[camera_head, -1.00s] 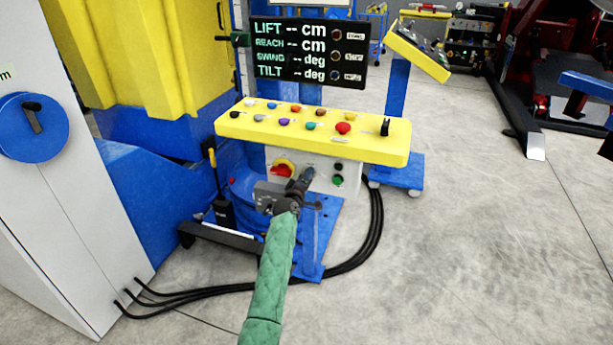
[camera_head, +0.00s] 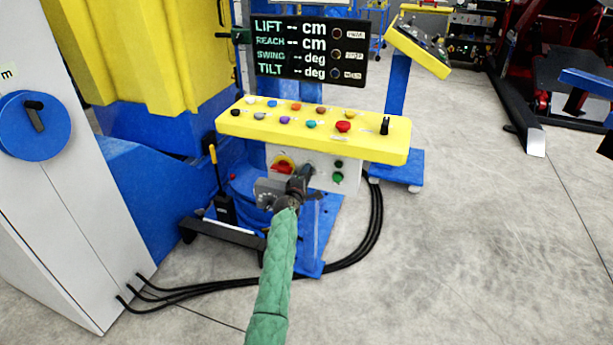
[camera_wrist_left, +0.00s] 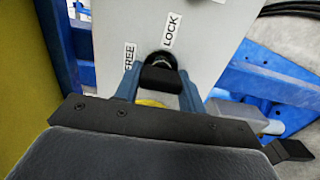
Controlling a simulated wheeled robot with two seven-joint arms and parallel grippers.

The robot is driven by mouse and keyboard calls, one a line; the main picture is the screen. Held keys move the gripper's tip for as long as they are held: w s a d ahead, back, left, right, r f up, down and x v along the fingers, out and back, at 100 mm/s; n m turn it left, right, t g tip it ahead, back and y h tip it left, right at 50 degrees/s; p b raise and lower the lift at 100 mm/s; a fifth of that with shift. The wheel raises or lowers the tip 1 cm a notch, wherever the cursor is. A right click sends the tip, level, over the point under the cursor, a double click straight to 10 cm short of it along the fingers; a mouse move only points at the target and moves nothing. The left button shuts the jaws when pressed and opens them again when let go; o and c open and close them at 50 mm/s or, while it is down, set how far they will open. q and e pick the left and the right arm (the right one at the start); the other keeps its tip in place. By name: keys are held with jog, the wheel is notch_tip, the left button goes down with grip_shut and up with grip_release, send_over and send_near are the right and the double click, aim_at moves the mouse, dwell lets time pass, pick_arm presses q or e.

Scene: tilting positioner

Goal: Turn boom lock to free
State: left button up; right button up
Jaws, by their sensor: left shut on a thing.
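The boom lock is a black knob (camera_wrist_left: 161,76) on a light grey panel, with printed labels FREE (camera_wrist_left: 129,56) and LOCK (camera_wrist_left: 172,31) beside it in the left wrist view. My left gripper (camera_wrist_left: 158,88) is shut on the knob, one blue finger on each side. I cannot tell exactly which label the knob points at. In the head view my left gripper (camera_head: 303,177) reaches the grey panel (camera_head: 322,177) under the yellow console and hides the knob. My right gripper is not in view.
The yellow console (camera_head: 390,148) with several coloured buttons overhangs the panel. A red-and-yellow switch (camera_head: 283,164) sits left of the gripper, and green buttons (camera_head: 338,178) sit right of it. A display (camera_head: 308,50) stands above. Black cables (camera_head: 373,235) curve along the floor.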

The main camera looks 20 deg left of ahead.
pick_arm(q)
jog(key=o, duration=1)
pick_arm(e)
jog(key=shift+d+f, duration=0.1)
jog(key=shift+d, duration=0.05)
pick_arm(q)
jog(key=shift+s, duration=0.1)
jog(key=s, duration=0.7)
jog(key=shift+s+a+b, duration=0.2)
jog(key=shift+s+b, duration=0.1)
jog(key=shift+b, duration=0.1)
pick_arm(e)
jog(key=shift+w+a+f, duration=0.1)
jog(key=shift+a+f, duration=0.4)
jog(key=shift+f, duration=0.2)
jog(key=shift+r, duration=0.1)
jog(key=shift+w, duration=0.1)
